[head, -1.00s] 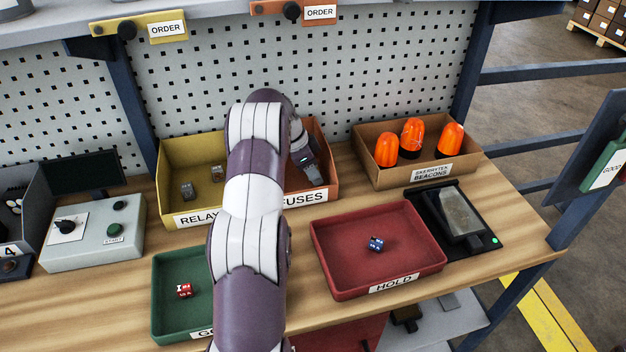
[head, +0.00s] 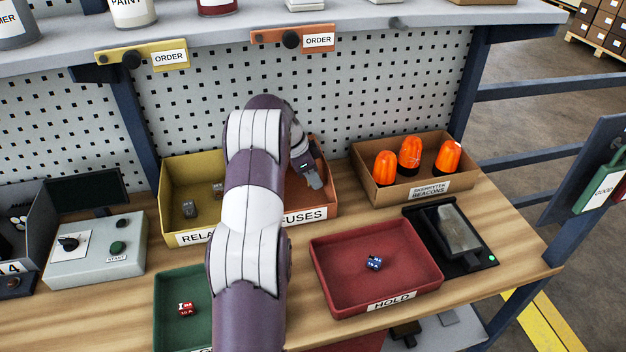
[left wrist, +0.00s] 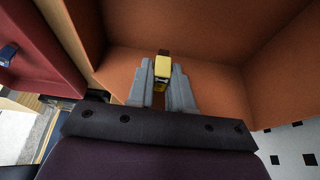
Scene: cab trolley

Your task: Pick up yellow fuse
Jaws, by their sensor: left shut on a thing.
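The yellow fuse (left wrist: 162,67) is between the two grey fingers of my left gripper (left wrist: 162,82) in the left wrist view. The gripper is shut on it, inside the orange fuses bin (left wrist: 225,75). In the head view my left gripper (head: 314,178) is at the right side of the fuses bin (head: 327,207), and my own arm hides most of that bin. The fuse cannot be made out in the head view. My right gripper is not in view.
The yellow relay bin (head: 172,205) adjoins on the left. A cardboard box of orange beacons (head: 385,193) stands to the right. A red HOLD tray (head: 340,290) with a blue item and a green tray (head: 165,310) with a red item lie in front.

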